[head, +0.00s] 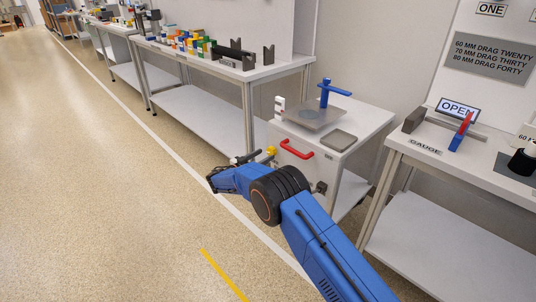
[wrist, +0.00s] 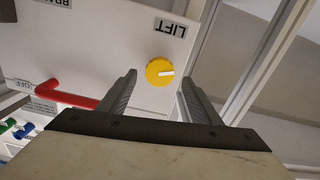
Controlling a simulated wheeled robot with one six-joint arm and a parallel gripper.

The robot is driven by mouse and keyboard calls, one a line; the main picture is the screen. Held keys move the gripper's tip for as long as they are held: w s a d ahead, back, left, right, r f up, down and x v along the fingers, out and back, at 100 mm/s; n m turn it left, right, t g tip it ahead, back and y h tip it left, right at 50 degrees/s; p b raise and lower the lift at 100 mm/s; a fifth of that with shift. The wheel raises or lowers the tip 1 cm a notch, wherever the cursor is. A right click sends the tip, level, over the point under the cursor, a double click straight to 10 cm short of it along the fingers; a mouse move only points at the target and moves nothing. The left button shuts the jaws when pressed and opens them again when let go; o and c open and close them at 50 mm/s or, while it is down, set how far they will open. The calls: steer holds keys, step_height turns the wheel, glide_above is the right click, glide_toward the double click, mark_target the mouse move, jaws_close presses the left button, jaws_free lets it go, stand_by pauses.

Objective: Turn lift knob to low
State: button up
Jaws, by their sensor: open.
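The lift knob (wrist: 159,72) is a round yellow dial with a white pointer mark, on a white panel beside the upside-down label LIFT (wrist: 172,28) in the wrist view. The pointer is directed to the right in that view. In the head view the yellow knob (head: 271,150) shows small at the left edge of the white machine. My gripper (wrist: 157,88) is open, its two dark fingers on either side of the knob in the picture and apart from it. Nothing is between the fingers but the view of the knob; the exact distance cannot be told.
A red handle (head: 296,149) is on the machine's front (head: 309,172), and it also shows in the wrist view (wrist: 67,95). A blue lever (head: 332,89) stands on the machine top. A table with an OPEN sign (head: 457,107) stands right. The floor to the left is clear.

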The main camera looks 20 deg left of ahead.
mark_target(270, 152)
steer(key=shift+x, duration=1.85)
steer(key=c, duration=1)
steer(key=shift+c, duration=0.2)
steer(key=shift+n, duration=0.4)
